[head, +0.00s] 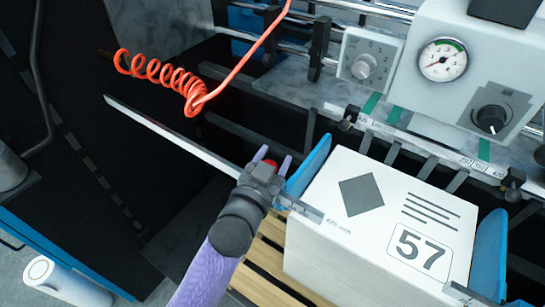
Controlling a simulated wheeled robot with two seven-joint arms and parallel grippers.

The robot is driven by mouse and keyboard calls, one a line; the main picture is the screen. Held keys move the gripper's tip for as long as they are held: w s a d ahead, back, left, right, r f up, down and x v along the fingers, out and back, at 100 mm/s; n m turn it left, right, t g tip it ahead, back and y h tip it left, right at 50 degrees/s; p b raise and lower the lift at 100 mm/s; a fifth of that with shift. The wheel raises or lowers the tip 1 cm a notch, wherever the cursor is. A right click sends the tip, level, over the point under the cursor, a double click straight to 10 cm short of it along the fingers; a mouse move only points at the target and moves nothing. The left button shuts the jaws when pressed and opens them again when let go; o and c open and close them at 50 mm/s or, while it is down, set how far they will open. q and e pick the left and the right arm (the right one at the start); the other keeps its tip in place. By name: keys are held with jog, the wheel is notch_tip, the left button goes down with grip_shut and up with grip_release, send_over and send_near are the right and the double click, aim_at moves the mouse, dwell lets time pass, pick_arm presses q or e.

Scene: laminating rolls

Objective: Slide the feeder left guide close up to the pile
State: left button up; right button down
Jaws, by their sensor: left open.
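The pile (345,240) is a white block of sheets marked "57" with a dark diamond, standing on a wooden pallet (262,258). The feeder left guide (310,164) is an upright blue plate along the pile's left side; how wide the gap between them is cannot be judged clearly. A metal scale bracket (300,208) sits at its near end. My left gripper (273,160), on a purple arm, is open just left of the guide. Its two fingers point away from me, with something red between them. Whether it touches the guide cannot be told. My right gripper is not in view.
A blue right guide (488,254) stands at the pile's right. Behind are a rail with clamps, a gauge (443,60) and a dial box (366,60). An orange coiled hose (165,76) hangs at upper left, above a long metal bar (170,135).

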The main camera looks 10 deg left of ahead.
pick_arm(q)
jog(key=shift+o, duration=1.1)
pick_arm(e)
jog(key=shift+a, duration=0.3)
pick_arm(q)
jog(key=s, duration=0.3)
jog(key=s+a, duration=0.1)
jog(key=s, duration=0.6)
jog(key=shift+a, duration=0.3)
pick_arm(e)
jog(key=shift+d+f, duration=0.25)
pick_arm(q)
jog(key=shift+w+f, duration=0.1)
